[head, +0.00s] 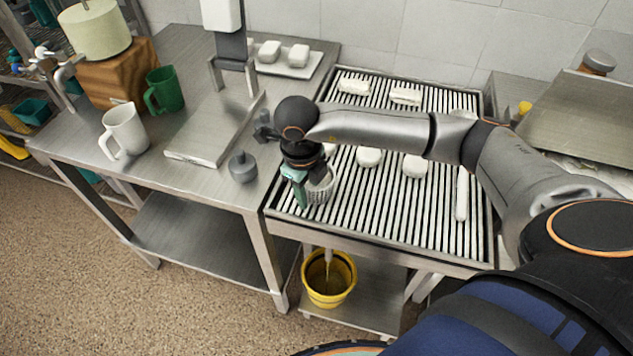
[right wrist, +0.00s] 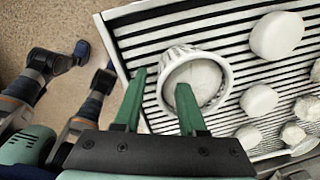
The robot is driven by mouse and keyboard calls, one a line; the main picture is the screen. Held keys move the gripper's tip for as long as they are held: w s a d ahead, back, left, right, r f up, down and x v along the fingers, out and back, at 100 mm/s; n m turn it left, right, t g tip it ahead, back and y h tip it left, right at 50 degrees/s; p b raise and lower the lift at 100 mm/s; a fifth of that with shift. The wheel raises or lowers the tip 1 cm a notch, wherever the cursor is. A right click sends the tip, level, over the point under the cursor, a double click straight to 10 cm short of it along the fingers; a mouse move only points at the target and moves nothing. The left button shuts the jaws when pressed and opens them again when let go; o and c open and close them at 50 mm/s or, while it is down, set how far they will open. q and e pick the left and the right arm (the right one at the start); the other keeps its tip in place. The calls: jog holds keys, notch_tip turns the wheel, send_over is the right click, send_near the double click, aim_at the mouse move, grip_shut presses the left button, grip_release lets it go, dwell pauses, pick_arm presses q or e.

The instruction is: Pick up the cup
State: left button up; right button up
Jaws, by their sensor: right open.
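A small white perforated cup (head: 322,191) stands at the front left corner of the slatted rack. In the right wrist view the cup (right wrist: 221,66) is seen from above with a round whitish thing inside it. My right gripper (head: 303,197) is open at the cup, its green fingers pointing down. In the right wrist view the gripper (right wrist: 161,79) has one fingertip outside the cup's left rim and the other over its mouth; I cannot tell if either touches. A white mug (head: 126,132) and a green mug (head: 164,90) stand on the left table. My left gripper is not visible.
Several white pieces (head: 369,157) lie on the slatted rack (head: 384,213). A grey knobbed weight (head: 243,167) and a flat scale-like plate (head: 214,128) are left of my gripper. A yellow bucket (head: 328,295) stands below the rack's front edge.

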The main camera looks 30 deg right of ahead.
grip_shut()
dwell(0.6)
jog(key=shift+r, duration=0.1)
